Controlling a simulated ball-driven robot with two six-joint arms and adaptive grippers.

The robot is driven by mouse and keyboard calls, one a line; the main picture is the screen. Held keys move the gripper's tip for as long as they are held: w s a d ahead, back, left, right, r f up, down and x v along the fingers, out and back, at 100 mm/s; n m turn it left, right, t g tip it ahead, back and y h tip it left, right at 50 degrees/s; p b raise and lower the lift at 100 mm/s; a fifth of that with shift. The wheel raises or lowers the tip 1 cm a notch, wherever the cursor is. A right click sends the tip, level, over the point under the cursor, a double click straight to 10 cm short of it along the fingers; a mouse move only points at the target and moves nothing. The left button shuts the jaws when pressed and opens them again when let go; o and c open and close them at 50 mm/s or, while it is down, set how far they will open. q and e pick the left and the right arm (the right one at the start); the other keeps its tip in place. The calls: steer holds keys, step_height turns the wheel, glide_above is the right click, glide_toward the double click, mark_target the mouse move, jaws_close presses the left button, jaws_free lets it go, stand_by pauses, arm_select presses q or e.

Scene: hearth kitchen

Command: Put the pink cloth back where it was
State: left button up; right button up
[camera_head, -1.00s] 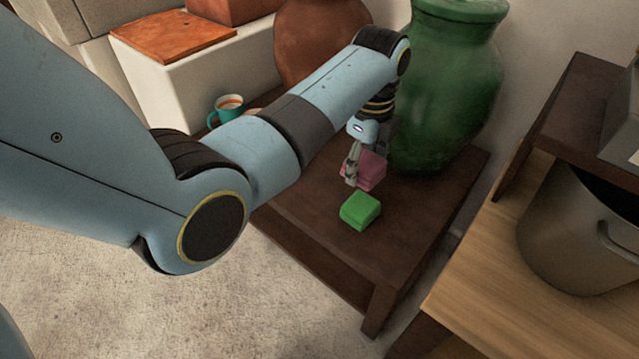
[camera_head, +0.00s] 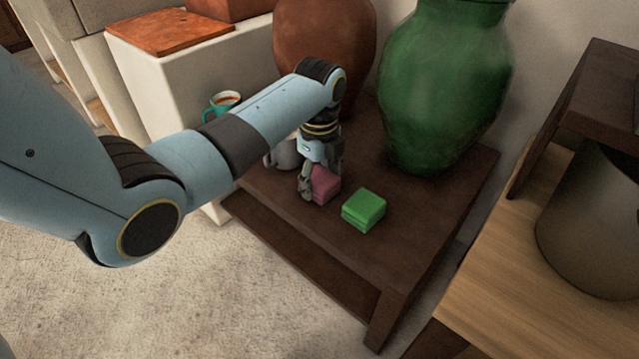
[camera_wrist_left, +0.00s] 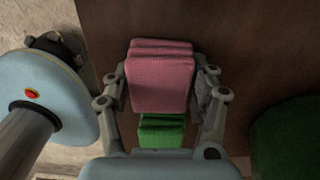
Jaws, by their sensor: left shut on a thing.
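The pink cloth (camera_head: 326,186) is a small folded block. It sits between the fingers of my left gripper (camera_head: 318,190), which is shut on it, just left of the green cloth (camera_head: 363,208). I cannot tell whether the pink cloth touches the dark wooden table (camera_head: 300,240) or hangs slightly above it. The left wrist view shows the pink cloth (camera_wrist_left: 160,78) held between both fingers (camera_wrist_left: 163,95), with the green cloth (camera_wrist_left: 161,132) below it in the picture. My right gripper is not in view.
A large green vase (camera_head: 440,95) and a brown pot (camera_head: 320,45) stand at the back. A grey object (camera_head: 281,155) is partly hidden behind my gripper. A teal mug (camera_head: 222,103) is farther left.

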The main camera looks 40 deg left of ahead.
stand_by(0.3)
arm_select(q)
steer(key=shift+f, duration=0.2)
steer(key=o, duration=1.1)
steer(key=shift+r, duration=0.15)
